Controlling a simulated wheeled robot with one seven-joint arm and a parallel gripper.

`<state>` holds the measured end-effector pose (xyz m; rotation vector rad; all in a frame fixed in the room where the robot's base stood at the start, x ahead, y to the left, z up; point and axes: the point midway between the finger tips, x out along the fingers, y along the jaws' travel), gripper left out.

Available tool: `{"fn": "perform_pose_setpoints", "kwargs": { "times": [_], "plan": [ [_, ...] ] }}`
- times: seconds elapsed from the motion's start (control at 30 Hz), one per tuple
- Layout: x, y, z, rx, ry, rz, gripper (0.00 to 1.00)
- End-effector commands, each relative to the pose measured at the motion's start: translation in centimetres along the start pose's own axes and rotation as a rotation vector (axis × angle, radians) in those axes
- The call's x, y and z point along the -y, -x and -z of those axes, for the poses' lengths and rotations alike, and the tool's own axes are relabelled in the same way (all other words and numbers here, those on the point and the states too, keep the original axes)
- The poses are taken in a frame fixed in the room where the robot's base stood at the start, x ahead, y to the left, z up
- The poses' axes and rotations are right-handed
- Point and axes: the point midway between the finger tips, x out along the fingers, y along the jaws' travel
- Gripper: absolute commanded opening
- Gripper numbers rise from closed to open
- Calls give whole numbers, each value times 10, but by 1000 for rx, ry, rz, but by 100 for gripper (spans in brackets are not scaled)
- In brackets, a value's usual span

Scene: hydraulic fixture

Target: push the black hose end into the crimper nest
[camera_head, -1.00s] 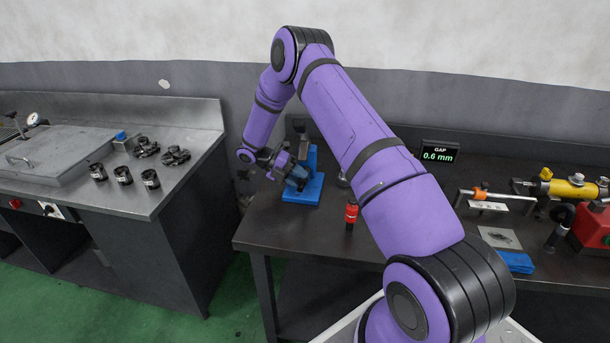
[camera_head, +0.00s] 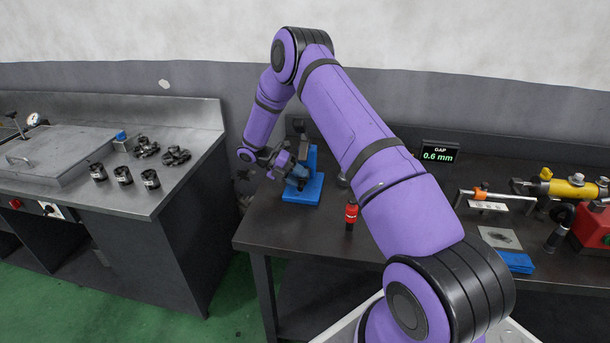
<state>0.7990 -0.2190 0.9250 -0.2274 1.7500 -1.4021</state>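My gripper (camera_head: 290,176) is at the blue stand (camera_head: 312,190) on the left end of the dark bench, over the stand's base. The stand has a flat blue base and an upright back with a grey part on it. I take it to be the crimper, but its nest is hidden behind my gripper. I cannot make out the black hose end. The gripper's fingers are too small and dark to tell whether they hold anything.
A red and black cylinder (camera_head: 351,214) stands on the bench to the right of the blue stand. A gap display (camera_head: 440,151) reads 0.6 mm. A steel table (camera_head: 120,200) with black parts stands left.

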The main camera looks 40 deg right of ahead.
Motion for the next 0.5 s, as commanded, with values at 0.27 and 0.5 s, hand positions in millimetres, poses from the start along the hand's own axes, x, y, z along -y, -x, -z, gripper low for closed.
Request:
{"fn": "perform_pose_setpoints", "kwargs": {
  "times": [0.27, 0.5],
  "plan": [
    [0, 0, 0, 0, 0, -1, 63],
    [-1, 2, 0, 0, 1, -2, 63]
  ]
}}
